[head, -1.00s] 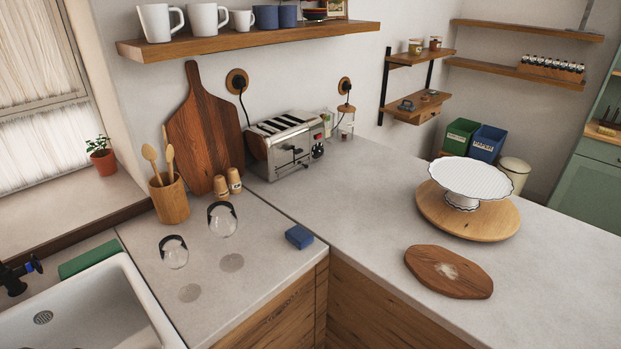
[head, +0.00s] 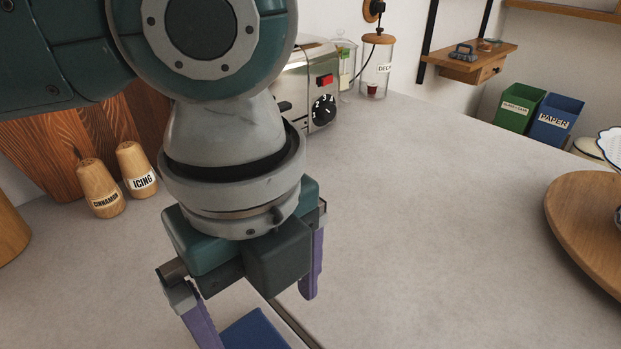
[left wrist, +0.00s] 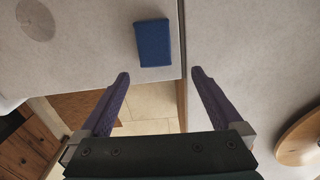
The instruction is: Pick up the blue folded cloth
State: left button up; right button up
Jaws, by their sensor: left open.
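The blue folded cloth (head: 254,332) lies on the grey counter, at the bottom edge of the head view and partly cut off there. In the left wrist view the cloth (left wrist: 153,43) shows whole, a small flat block near the counter's edge. My left gripper (head: 258,318) is open and empty above the counter, its purple fingers pointing down. In the left wrist view my left gripper (left wrist: 160,75) has its fingertips spread, with the cloth beyond them and between their lines. The cloth is not touched. My right gripper is not in view.
Cinnamon (head: 100,188) and icing (head: 137,169) shakers stand left of my arm. A toaster (head: 318,85) is behind it. A round wooden board (head: 590,225) is at the right. A counter seam runs beside the cloth. The counter between is clear.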

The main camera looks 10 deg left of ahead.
aim_at(266, 341)
pick_arm(q)
jog(key=f, duration=0.2)
jog(key=s+f, duration=0.1)
jog(key=shift+f, duration=0.35)
jog(key=f, duration=0.4)
jog(key=shift+a+f, duration=0.2)
jog(key=shift+a, duration=0.1)
jog(key=shift+f, duration=0.5)
jog(key=shift+w, duration=0.1)
jog(key=c, duration=1.2)
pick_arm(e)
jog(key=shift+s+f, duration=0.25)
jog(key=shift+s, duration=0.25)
pick_arm(q)
jog(key=shift+r, duration=0.15)
jog(key=shift+c, duration=0.2)
notch_tip(266, 341, up, 20)
jog(key=p, duration=0.1)
jog(key=shift+p, duration=0.35)
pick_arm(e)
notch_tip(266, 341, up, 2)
